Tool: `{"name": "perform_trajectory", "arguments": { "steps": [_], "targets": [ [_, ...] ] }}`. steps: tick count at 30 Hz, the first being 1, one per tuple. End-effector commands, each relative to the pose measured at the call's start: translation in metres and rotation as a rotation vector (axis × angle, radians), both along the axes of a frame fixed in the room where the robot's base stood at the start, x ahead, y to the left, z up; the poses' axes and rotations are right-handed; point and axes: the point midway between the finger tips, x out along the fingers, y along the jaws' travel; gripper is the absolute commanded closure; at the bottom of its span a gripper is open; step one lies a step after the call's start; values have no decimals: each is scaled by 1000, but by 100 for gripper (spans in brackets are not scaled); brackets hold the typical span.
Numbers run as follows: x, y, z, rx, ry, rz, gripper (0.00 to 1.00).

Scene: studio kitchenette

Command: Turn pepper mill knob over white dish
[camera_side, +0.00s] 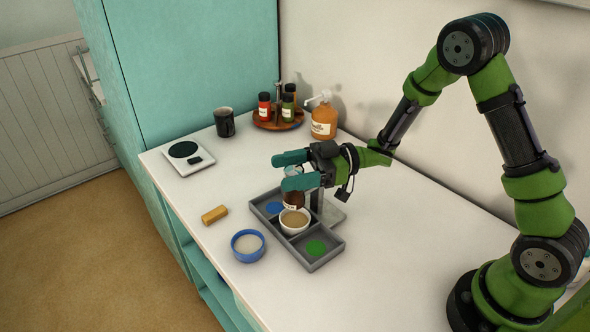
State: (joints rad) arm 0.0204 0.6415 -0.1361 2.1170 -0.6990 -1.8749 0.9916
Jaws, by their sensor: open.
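The pepper mill (293,201) appears as a dark brown body with a pale label and a clear or silvery top. It stands upright just behind the white dish (285,229), partly over its rim in this view. The dish holds brown contents and sits in the middle of a grey compartment tray (312,264). My gripper (281,172) has teal fingers and is open, pointing left. Its fingers are on either side of the mill's top. The lower finger hides part of the top, and I cannot tell whether either finger touches it.
A grey upright post (316,203) stands behind the mill. A blue bowl (248,257) and a tan block (214,215) lie near the counter's front edge. A scale (200,165), dark mug (224,123), bottle carousel (263,123) and orange pump bottle (323,122) stand farther back.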

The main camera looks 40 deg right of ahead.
Motion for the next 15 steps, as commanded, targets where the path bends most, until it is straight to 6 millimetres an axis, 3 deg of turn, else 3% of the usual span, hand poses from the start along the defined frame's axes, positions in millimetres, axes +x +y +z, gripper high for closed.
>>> {"name": "perform_trajectory", "arguments": {
  "steps": [4, 13, 15],
  "targets": [
    [4, 10, 0, 0, -1, 1, 31],
    [4, 11, 0, 0, 0, 0, 31],
    [4, 11, 0, 0, 0, 0, 42]
  ]
}}
